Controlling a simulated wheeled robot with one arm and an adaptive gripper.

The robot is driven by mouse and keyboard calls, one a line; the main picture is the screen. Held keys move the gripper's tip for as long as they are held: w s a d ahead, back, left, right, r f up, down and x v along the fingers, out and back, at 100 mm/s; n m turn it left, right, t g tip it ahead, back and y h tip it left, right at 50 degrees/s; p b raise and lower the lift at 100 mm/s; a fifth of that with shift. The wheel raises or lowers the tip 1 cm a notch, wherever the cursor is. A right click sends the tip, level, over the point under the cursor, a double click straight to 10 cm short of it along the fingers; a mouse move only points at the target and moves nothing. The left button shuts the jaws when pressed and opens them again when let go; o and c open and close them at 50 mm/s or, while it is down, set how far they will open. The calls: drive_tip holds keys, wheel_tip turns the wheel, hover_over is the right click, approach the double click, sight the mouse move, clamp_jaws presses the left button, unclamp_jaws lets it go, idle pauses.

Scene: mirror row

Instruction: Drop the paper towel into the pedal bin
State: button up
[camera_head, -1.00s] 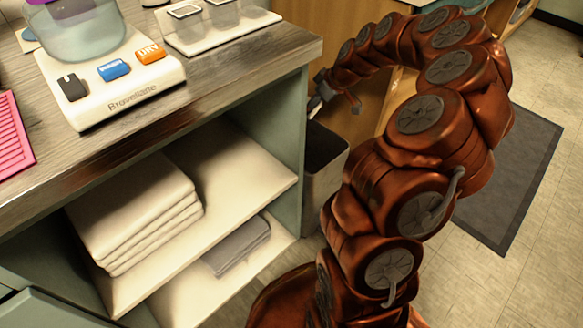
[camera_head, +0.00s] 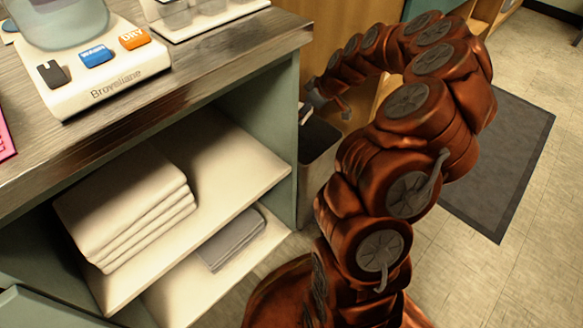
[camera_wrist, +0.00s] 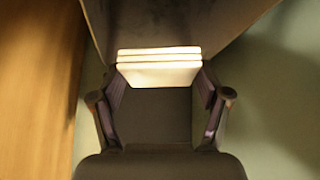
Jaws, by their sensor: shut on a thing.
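The paper towel (camera_wrist: 160,68) is a white, folded, layered piece between the fingertips of my gripper (camera_wrist: 160,78) in the wrist view. My gripper is shut on it. In the head view my gripper (camera_head: 328,103) hangs at the end of my curled arm, over or close to the pedal bin (camera_head: 318,143). The bin is grey with a dark top and stands on the floor beside the counter's end. My arm hides part of it. In the wrist view a dark surface (camera_wrist: 160,20) lies beyond the towel; I cannot tell whether it is the bin's opening.
The counter (camera_head: 220,70) is left of the bin, its end panel close to my gripper. Its shelves hold folded white towels (camera_head: 125,205) and a grey cloth (camera_head: 232,240). A wooden panel (camera_head: 365,20) is behind. A dark mat (camera_head: 500,170) lies on open floor to the right.

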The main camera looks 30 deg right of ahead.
drive_tip(key=o, duration=1.1)
drive_tip(key=shift+r, duration=0.1)
drive_tip(key=v, duration=1.1)
drive_tip(key=shift+s+d+r, duration=0.2)
drive_tip(key=shift+r, duration=0.1)
